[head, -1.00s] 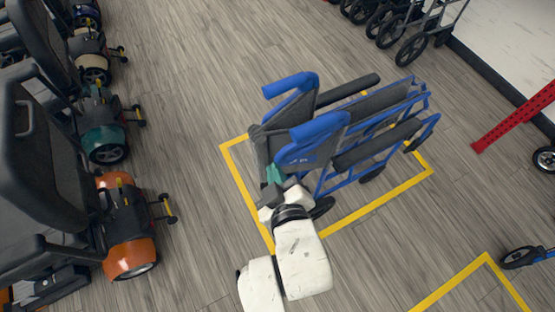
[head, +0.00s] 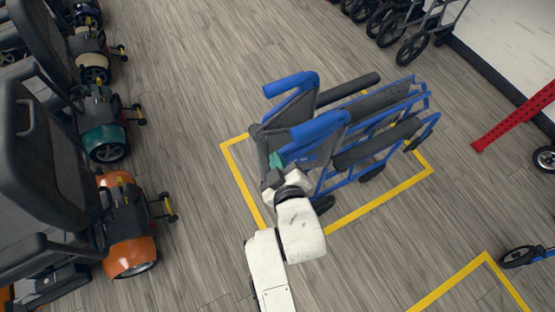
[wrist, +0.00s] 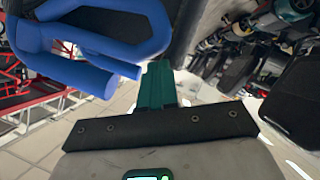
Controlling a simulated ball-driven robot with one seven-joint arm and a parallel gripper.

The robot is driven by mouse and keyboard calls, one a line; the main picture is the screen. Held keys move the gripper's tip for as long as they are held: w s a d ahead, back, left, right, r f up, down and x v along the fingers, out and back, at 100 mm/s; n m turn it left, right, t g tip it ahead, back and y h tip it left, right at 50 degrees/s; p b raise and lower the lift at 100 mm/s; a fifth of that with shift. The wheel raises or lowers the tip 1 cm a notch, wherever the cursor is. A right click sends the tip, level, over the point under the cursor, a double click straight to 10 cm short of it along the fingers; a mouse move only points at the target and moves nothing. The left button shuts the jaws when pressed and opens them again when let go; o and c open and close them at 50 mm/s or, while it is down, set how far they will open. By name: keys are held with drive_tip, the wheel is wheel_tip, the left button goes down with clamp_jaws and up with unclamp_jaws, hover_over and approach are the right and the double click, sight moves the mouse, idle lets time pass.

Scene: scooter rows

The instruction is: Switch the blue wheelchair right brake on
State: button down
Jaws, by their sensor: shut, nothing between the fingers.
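The blue wheelchair (head: 307,157) stands in the middle of the head view, with blue armrests, dark grey upholstery and a blue frame. My gripper (head: 276,160) is at the chair's near left corner, close to the dark side panel. Its teal fingers are together and empty. In the wrist view my gripper (wrist: 157,82) points toward the blue wheelchair (wrist: 105,50), whose blue tubes and dark padding fill the upper left. I cannot tell whether the fingers touch the chair. I cannot make out the right brake lever in either view; my wrist and gripper cover part of that corner.
Yellow floor tape (head: 375,205) frames the wheelchair. Mobility scooters, the nearest an orange one (head: 130,256), line the left side. A red post (head: 512,121) and a white wall (head: 510,35) are at the right. The wooden floor between the scooters and the chair is clear.

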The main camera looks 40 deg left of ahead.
wheel_tip(320, 180, down, 8)
drive_tip(key=w+n+t+b, duration=0.1)
drive_tip(key=n+t+b, duration=0.1)
drive_tip(key=b, duration=0.9)
drive_tip(key=shift+w+d+n+t, duration=0.35)
drive_tip(key=shift+d+n+t, duration=0.05)
drive_tip(key=shift+n, duration=0.4)
drive_tip(key=shift+f, duration=0.15)
